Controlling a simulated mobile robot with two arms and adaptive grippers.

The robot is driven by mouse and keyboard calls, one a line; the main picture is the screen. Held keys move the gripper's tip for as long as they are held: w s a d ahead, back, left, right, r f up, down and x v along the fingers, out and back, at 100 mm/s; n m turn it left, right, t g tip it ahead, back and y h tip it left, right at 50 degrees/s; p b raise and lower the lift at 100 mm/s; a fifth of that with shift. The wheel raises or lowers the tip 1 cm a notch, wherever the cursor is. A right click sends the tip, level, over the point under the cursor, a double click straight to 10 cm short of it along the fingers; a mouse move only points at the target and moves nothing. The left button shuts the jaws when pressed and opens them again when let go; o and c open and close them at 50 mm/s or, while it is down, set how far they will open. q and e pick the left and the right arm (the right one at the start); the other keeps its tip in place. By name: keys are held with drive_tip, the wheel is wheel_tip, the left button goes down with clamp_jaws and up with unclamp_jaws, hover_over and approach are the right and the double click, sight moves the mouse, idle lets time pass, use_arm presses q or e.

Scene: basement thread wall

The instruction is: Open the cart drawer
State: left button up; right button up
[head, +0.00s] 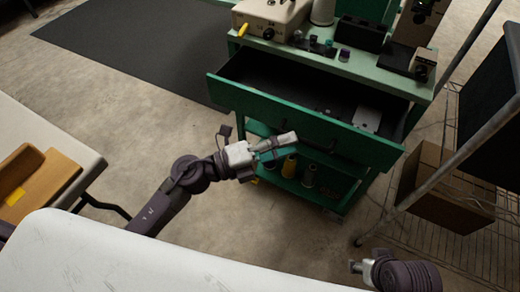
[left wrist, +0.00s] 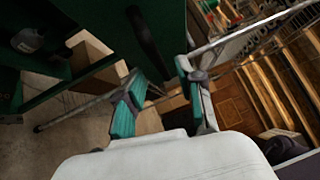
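The green cart (head: 425,88) stands at the upper middle of the head view. Its top drawer (head: 235,98) is pulled well out, with the dark inside showing and a pale flat item (head: 367,119) in it. My left gripper (head: 290,141) is in front of the drawer's green front, near the dark handle. In the left wrist view its two teal-padded fingers (left wrist: 158,100) stand apart with nothing between them. The dark handle (left wrist: 145,42) shows beyond the fingertips, apart from them. My right gripper (head: 356,267) is at the lower right; its fingers are too small to judge.
A beige machine (head: 270,15) and a dark box (head: 362,33) stand on the cart top. Spools (head: 289,166) sit on the lower shelf. A cardboard box (head: 445,188) and wire rack are at right. A white table (head: 150,262) fills the front.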

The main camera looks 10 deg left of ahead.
use_arm(q)
drive_tip(key=v, duration=0.8)
drive_tip(key=shift+w, duration=0.1)
